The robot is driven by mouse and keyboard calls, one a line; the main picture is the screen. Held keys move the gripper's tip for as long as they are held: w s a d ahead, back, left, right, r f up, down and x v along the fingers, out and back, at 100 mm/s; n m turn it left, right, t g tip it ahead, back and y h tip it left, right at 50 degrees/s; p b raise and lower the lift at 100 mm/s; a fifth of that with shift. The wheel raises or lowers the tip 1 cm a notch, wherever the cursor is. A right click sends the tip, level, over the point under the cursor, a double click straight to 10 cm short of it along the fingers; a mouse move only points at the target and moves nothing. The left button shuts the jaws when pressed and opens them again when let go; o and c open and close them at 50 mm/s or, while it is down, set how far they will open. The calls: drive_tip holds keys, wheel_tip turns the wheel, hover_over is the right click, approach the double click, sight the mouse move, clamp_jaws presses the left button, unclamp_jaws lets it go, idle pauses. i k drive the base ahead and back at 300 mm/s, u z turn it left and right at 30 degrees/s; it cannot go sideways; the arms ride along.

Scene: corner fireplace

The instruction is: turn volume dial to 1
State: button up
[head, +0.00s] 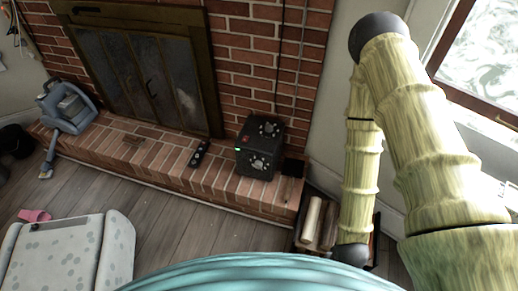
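A black box-shaped device (245,165) stands on the brick hearth, right of the fireplace. Which dial is for volume, and the dials' settings, are too small to read. My arm (400,110) is folded at the right of the view, apart from the device. My gripper does not show.
A remote (199,153) lies on the hearth (170,160) left of the device. A blue vacuum-like appliance (68,107) is at the far left. A log holder (312,222) stands right of the hearth. A patterned seat (70,250) is at lower left; wooden floor lies between.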

sight(269, 128)
drive_tip(key=z, duration=2.1)
drive_tip(key=i, duration=0.75)
drive_tip(key=u, duration=3.15)
drive_tip(key=i, duration=0.5)
drive_tip(key=z, duration=0.05)
